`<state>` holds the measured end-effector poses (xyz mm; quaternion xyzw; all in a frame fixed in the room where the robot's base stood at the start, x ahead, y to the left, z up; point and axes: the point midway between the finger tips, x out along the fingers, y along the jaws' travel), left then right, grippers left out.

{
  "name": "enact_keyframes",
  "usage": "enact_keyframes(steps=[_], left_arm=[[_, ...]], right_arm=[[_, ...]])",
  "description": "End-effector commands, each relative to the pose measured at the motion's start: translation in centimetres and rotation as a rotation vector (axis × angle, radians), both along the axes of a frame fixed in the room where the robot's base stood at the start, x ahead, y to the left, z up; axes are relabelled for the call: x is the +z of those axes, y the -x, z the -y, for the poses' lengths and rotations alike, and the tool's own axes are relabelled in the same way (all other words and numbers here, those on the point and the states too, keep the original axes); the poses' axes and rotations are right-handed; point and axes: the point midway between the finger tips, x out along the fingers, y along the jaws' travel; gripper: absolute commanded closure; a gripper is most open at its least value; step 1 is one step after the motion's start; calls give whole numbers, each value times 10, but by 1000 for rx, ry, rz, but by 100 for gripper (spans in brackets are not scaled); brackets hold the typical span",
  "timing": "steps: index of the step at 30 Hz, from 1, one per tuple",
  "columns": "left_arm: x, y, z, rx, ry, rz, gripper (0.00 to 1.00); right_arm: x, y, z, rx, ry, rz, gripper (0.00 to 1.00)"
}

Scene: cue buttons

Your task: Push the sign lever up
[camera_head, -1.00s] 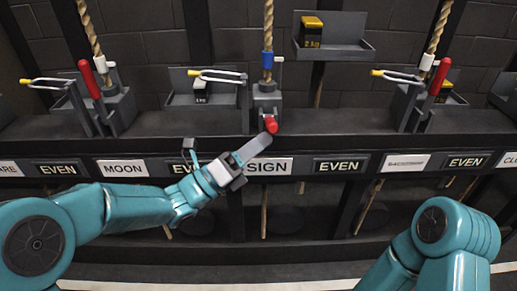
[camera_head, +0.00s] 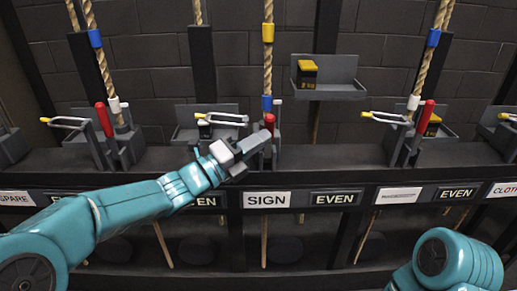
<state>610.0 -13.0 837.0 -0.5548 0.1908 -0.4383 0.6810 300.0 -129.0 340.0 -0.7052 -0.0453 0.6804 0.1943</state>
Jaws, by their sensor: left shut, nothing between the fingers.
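The SIGN label (camera_head: 267,199) is on the front rail, below a rope (camera_head: 268,65) with yellow and blue bands. I cannot tell whether the fingers touch the handle. My right gripper is out of view; only part of my right arm shows at the lower right.
Other red levers (camera_head: 105,118) (camera_head: 423,116) stand upright at left and right. A tray with a black and yellow weight (camera_head: 306,72) hangs right of the sign rope. An EVEN plate (camera_head: 334,199) sits beside the SIGN label. The ledge right of the lever is clear.

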Motion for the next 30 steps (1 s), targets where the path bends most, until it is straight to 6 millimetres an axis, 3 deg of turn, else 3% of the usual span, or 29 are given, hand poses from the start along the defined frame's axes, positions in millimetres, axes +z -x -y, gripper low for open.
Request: enact_keyframes(steps=[1,4,15,21,30], left_arm=[[15,-4,1,-1,0,-39,100],[22,-12,0,0,-1,-128,100],[31,-36,0,0,1,-364,100],[29,-43,0,0,0,-424,100],[26,-46,0,1,2,-448,100]], right_arm=[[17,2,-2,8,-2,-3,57],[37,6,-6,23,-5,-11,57],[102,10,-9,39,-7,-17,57],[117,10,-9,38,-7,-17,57],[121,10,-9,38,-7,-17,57]])
